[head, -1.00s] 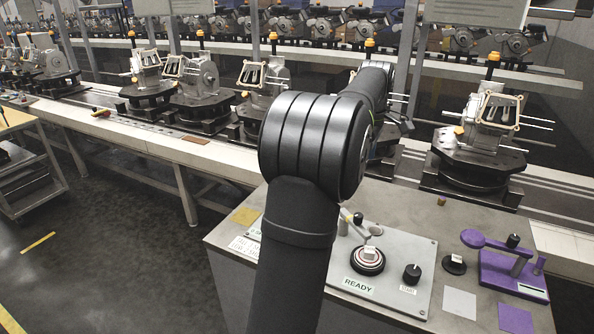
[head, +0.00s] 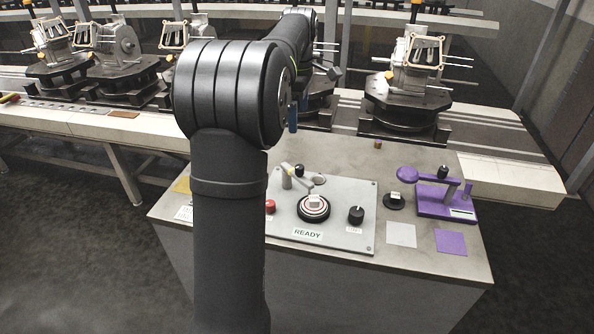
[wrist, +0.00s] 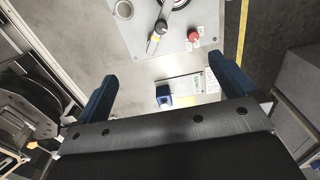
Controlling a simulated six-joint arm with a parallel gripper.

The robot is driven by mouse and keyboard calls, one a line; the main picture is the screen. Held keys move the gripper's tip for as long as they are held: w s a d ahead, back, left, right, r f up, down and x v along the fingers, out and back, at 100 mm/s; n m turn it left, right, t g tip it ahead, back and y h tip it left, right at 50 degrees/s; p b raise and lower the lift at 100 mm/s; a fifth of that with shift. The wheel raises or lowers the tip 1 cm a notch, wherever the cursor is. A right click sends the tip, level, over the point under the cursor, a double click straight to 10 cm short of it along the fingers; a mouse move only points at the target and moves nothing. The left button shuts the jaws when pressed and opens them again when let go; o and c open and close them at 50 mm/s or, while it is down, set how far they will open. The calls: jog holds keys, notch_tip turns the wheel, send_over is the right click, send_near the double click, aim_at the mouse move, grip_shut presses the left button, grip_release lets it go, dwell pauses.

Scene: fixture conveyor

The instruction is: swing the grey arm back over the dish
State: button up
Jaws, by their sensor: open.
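The grey arm (head: 294,173) stands on a post on the grey control panel (head: 352,235), with a black knob on top. It also shows in the wrist view (wrist: 159,36), its far end pointing toward the dish and cut off by the top edge. I cannot tell whether its end is over the dish. The dish (head: 313,216), round with red and white rings, holds a small white block (head: 313,200). My gripper (wrist: 162,68) is open and empty, its blue fingers apart above the table near the panel. The head view shows one finger (head: 293,118) behind the panel.
The panel also carries a red button (head: 270,206) and a black dial (head: 356,214). A purple device (head: 440,203) stands at right. The conveyor (head: 480,160) with machine fixtures (head: 415,75) runs behind the table.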

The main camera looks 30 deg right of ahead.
dwell(0.4)
jog(key=c, duration=0.5)
jog(key=m, duration=0.2)
jog(key=shift+s+f+m, duration=0.1)
jog(key=shift+s+m, duration=0.1)
jog(key=shift+m, duration=0.1)
jog(key=c, duration=0.7)
jog(key=m, duration=0.2)
send_near(300, 166)
notch_tip(300, 166, down, 10)
jog(key=shift+a+f, duration=0.1)
jog(key=shift+c, duration=0.4)
grip_shut()
